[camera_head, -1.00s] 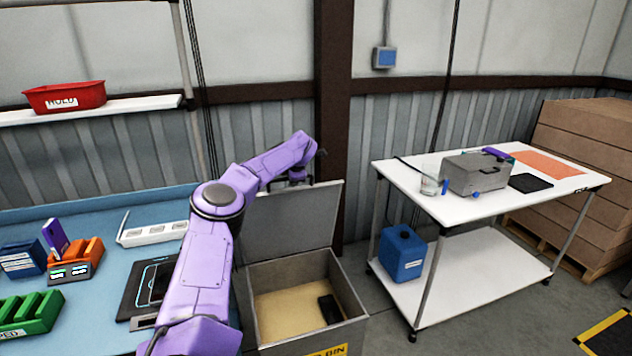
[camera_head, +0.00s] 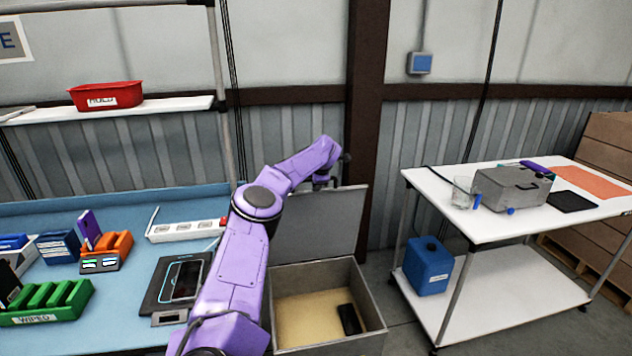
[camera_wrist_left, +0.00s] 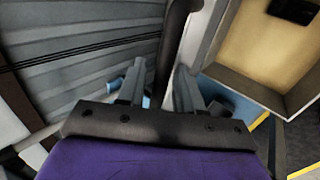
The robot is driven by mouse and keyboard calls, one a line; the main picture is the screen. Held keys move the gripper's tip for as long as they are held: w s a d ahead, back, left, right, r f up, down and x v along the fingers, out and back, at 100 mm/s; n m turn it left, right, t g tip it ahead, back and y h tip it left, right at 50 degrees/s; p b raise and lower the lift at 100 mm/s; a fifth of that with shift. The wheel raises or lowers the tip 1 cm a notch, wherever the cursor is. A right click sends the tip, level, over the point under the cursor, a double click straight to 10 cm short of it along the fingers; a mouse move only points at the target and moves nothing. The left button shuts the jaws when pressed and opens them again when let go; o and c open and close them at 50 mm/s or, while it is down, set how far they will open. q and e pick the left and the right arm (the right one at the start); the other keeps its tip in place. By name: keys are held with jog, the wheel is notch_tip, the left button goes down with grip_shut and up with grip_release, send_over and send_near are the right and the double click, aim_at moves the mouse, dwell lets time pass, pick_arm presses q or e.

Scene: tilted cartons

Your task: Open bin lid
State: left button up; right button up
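The grey bin (camera_head: 372,308) stands on the floor between the blue bench and the white table. Its lid (camera_head: 318,222) stands raised at the back, and the tan bottom shows with a dark flat object (camera_head: 349,319) on it. My left gripper (camera_head: 322,182) is at the lid's top edge; the arm partly hides the bin's left side. In the left wrist view my left gripper's fingers (camera_wrist_left: 158,92) are apart, with a dark curved bar (camera_wrist_left: 174,45) between or behind them; contact is unclear. The bin's inside (camera_wrist_left: 262,50) shows at upper right. My right gripper is not in view.
A blue bench (camera_head: 110,310) with coloured trays is at left. A white table (camera_head: 425,185) with a grey case (camera_head: 512,188) and a glass (camera_head: 462,192) is at right, a blue jug (camera_head: 428,266) on its lower shelf. A dark post (camera_head: 368,130) rises behind the bin.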

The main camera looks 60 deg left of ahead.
pick_arm(q)
jog(key=b+v, duration=0.3)
jog(key=v, duration=0.7)
jog(key=shift+d+r, duration=0.2)
